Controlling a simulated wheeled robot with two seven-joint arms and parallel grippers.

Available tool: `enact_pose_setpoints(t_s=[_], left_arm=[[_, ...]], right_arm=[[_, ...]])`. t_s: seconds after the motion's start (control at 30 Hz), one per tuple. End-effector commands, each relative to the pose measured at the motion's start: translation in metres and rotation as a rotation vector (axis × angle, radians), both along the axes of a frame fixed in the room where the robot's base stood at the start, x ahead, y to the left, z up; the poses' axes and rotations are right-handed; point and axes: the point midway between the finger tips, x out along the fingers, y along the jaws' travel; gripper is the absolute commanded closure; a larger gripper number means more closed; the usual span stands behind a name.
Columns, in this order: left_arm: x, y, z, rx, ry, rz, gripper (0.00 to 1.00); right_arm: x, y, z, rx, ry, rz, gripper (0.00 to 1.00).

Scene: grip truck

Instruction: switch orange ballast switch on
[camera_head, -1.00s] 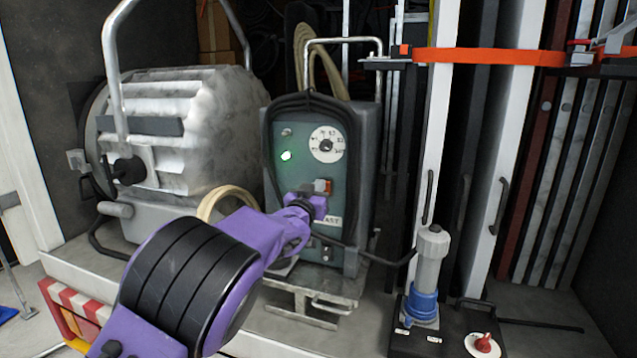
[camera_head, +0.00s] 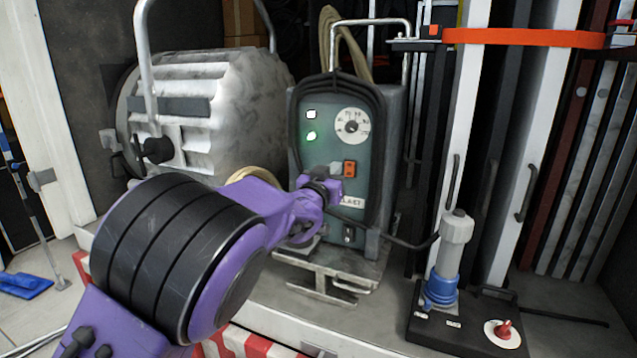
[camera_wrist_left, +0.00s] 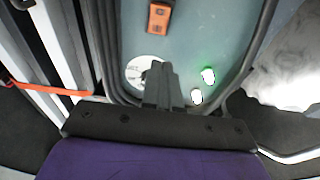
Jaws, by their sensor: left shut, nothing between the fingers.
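The orange ballast switch (camera_head: 349,168) sits on the teal front of the ballast box (camera_head: 368,196), below the round dial (camera_head: 352,126). It also shows at the top of the left wrist view (camera_wrist_left: 159,17). My left gripper (camera_head: 336,169) is shut and empty just left of the switch in the head view. In the left wrist view its closed fingers (camera_wrist_left: 161,72) overlap the dial's edge, with a gap in the picture between tips and switch. Whether they touch the panel I cannot tell. A white lamp (camera_head: 311,114) and a green lamp (camera_head: 310,136) are lit. My right gripper is not in view.
A large silver lamp head (camera_head: 225,110) stands left of the box. A black cable runs right to a blue and grey plug (camera_head: 450,260) on a black board with a red knob (camera_head: 503,329). An orange strap (camera_head: 525,38) spans the upright panels.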

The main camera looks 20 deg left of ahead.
Motion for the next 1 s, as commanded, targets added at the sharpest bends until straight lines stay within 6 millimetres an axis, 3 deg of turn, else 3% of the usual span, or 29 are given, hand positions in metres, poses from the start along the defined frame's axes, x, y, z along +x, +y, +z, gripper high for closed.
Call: enact_pose_setpoints(t_s=[0.03, 0.1, 0.33, 0.5, 0.83, 0.87, 0.93, 1.0], left_arm=[[-0.013, -0.001, -0.005, -0.001, -0.003, -0.001, 1.0], [-0.03, -0.001, -0.002, -0.001, -0.004, -0.001, 1.0], [-0.071, 0.0, 0.006, -0.001, -0.002, -0.003, 1.0], [-0.082, 0.0, 0.009, -0.001, 0.0, -0.002, 1.0], [-0.082, 0.001, 0.013, 0.003, -0.017, -0.001, 1.0], [-0.085, 0.004, 0.009, -0.011, -0.028, 0.01, 1.0], [-0.095, 0.015, -0.024, -0.072, -0.005, 0.044, 1.0], [-0.099, 0.025, -0.079, -0.124, 0.067, 0.076, 1.0]], right_arm=[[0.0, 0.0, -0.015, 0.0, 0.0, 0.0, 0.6], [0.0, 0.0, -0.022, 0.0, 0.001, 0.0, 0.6], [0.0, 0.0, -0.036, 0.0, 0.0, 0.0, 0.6], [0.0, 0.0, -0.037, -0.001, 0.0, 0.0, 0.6], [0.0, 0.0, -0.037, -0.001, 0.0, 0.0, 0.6], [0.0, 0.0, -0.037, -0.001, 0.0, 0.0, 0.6], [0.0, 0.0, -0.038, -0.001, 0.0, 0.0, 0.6], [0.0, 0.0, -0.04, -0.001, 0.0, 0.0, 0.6]])
